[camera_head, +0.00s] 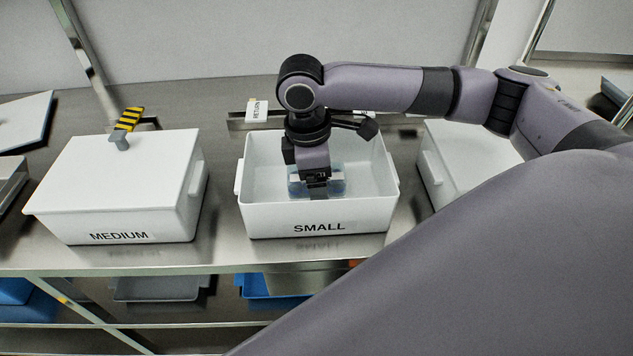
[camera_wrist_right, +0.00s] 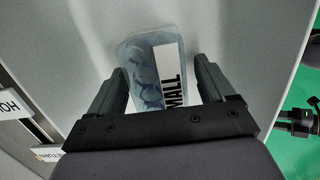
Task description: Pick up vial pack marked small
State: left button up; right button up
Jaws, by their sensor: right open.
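An open white box marked SMALL (camera_head: 265,215) stands on the metal bench in the head view. A clear, bluish vial pack (camera_head: 338,184) lies inside it, partly hidden by my right gripper (camera_head: 317,190). In the right wrist view the vial pack (camera_wrist_right: 145,78) shows a white label reading "MALL", its first letter hidden. My right gripper (camera_wrist_right: 160,88) is open, with one finger at each side of the pack. I cannot tell whether the fingers touch it.
Another white lidded box (camera_head: 470,150) stands to the right, partly behind my arm. The walls of the open box surround my right gripper. A RETURN sign (camera_head: 257,110) stands behind it.

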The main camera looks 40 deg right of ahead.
jog(key=c, duration=1.1)
jog(key=shift+r, duration=0.2)
